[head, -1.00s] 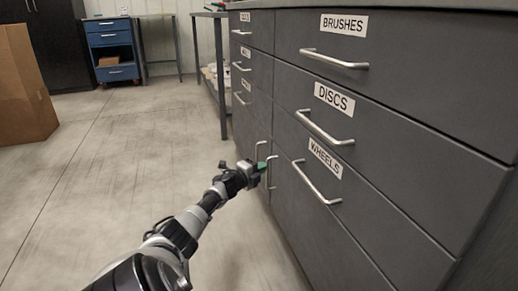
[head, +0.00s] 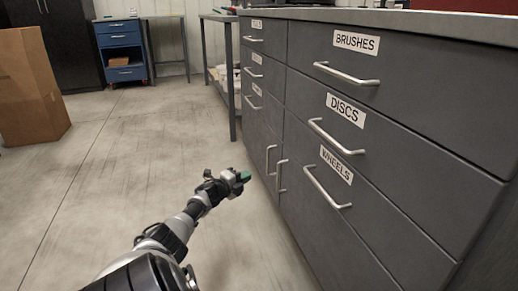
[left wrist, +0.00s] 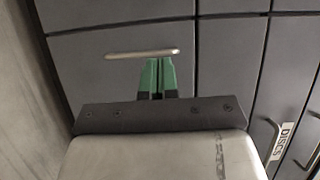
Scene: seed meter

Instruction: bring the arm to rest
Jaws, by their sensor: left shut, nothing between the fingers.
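My left arm reaches in from the bottom of the head view. Its gripper (head: 241,177) has green fingertips and hangs in the air over the floor, in front of the grey cabinet (head: 262,136). The fingers are closed together with nothing between them, as the left wrist view (left wrist: 157,78) also shows. In the head view the gripper is apart from the two upright door handles (head: 270,160) to its right. In the left wrist view a handle (left wrist: 142,53) lies beyond the fingertips. My right gripper is out of view.
The cabinet has drawers labelled BRUSHES (head: 356,42), DISCS (head: 346,109) and WHEELS (head: 336,165), all shut. A cardboard box (head: 30,90) stands at left. A blue drawer cart (head: 121,53) and a workbench stand at the back. Floor left of the arm is clear.

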